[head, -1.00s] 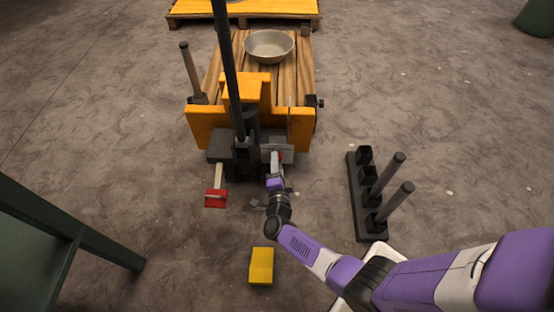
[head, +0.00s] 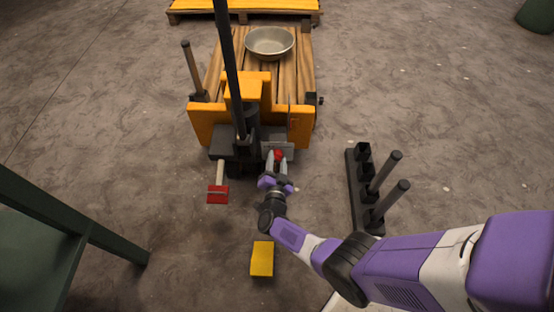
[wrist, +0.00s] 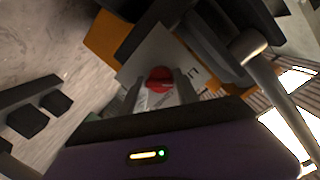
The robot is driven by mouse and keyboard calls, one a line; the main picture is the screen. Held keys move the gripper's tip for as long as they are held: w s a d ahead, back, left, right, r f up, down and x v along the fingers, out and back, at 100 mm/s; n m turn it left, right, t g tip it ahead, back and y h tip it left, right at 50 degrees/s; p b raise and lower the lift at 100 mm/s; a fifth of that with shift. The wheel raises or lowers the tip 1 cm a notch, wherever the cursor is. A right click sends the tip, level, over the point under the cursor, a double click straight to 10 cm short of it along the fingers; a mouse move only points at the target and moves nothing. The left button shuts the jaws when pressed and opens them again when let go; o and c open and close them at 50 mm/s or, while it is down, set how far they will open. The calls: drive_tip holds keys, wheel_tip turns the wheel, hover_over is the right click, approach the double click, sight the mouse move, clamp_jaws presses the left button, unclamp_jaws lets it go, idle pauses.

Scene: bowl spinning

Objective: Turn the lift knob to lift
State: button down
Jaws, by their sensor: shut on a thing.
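The lift knob (head: 279,153) is a small round red knob on a light grey plate (head: 290,150) at the near right of the orange cart. It also shows in the wrist view (wrist: 160,77), between my two fingers. My gripper (head: 277,158) reaches it from the near side and is shut on it, one finger on each side. In the wrist view the gripper (wrist: 160,92) is tilted relative to the plate, whose lettering is partly hidden by the fingers.
A red pedal (head: 218,194) sticks out at the cart's near left. A metal bowl (head: 269,42) stands on the wooden deck. A black rack (head: 364,205) with posts is at right, a yellow block (head: 262,258) in front, and a green table (head: 60,235) at left.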

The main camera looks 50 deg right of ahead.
drive_tip(key=shift+w+a+r, duration=0.1)
drive_tip(key=shift+w, duration=0.05)
idle(0.3)
drive_tip(key=c, duration=0.9)
unclamp_jaws()
drive_tip(key=shift+c, duration=0.2)
drive_tip(key=f+p+v, duration=0.1)
drive_tip(key=p+v, duration=0.2)
drive_tip(key=v, duration=0.4)
drive_tip(key=shift+s+a+r, duration=0.25)
drive_tip(key=shift+s+r, duration=0.05)
drive_tip(key=shift+r, duration=0.15)
